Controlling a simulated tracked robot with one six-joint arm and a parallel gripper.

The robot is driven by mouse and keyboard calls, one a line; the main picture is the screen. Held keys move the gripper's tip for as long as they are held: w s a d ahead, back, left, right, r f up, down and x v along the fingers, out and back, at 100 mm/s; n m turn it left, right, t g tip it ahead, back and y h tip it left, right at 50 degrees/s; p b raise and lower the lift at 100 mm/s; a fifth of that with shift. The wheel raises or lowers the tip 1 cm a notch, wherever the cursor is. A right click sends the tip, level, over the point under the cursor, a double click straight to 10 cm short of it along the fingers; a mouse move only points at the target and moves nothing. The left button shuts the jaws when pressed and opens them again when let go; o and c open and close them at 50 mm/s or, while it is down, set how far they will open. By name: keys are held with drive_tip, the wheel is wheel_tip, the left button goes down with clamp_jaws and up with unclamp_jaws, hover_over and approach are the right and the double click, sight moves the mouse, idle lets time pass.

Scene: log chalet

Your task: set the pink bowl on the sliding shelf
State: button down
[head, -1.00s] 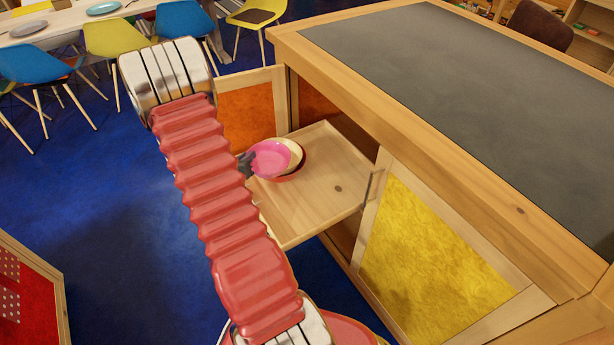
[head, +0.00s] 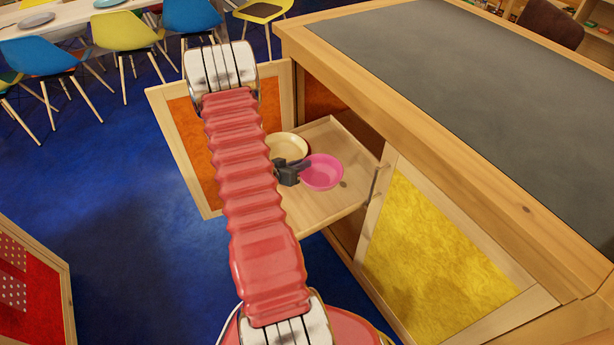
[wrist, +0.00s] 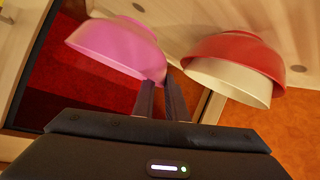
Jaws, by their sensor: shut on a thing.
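The pink bowl (head: 322,172) is over the pulled-out wooden sliding shelf (head: 325,206), right of a cream bowl (head: 288,146). My gripper (head: 301,167) is shut on the pink bowl's rim. The wrist view shows the pink bowl (wrist: 118,46) with both fingertips (wrist: 163,86) at its rim. There, the cream bowl (wrist: 230,82) sits in a red bowl (wrist: 235,50), beside and apart from the pink bowl. I cannot tell whether the pink bowl touches the shelf. My arm hides the shelf's left part in the head view.
The open orange-panelled door (head: 195,150) stands left of the shelf. A yellow-panelled door (head: 430,255) is to its right. The dark-topped counter (head: 460,90) overhangs behind. Bare shelf shows in front of and right of the pink bowl. Chairs (head: 125,32) stand far left.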

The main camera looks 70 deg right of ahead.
drive_tip(key=shift+f, duration=2.5)
drive_tip(key=shift+f, duration=0.1)
drive_tip(key=shift+f, duration=2)
drive_tip(key=c, duration=1.8)
unclamp_jaws()
drive_tip(key=shift+o, duration=0.2)
drive_tip(key=v, duration=1.2)
drive_tip(key=shift+w, duration=0.1)
